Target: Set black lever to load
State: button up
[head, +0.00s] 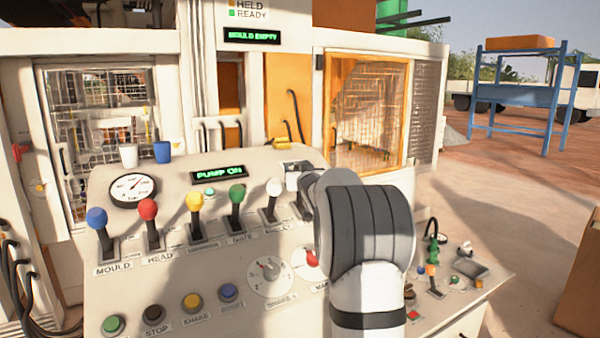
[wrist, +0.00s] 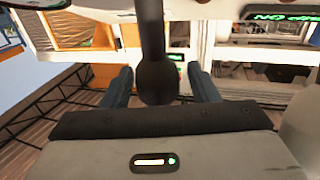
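The black lever shows in the wrist view as a dark round knob (wrist: 158,84) on a dark stem. In the head view its knob is hidden behind my arm, and only part of its base shows right of the white-knobbed lever (head: 272,199). My gripper (wrist: 161,88) is open, with one finger on each side of the black knob. A gap shows between the knob and each finger. In the head view my gripper (head: 299,174) is mostly hidden by my own wrist. The label under the black lever is hidden.
To the left stand levers with blue (head: 97,218), red (head: 148,209), yellow (head: 194,202) and green (head: 237,194) knobs. A dial (head: 269,276) and several buttons lie below.

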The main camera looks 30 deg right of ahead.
jog(key=shift+o, duration=0.2)
jog(key=shift+s, duration=0.15)
jog(key=shift+s+f, duration=0.1)
jog(key=shift+s, duration=0.25)
jog(key=b+v, duration=0.2)
jog(key=v, duration=0.5)
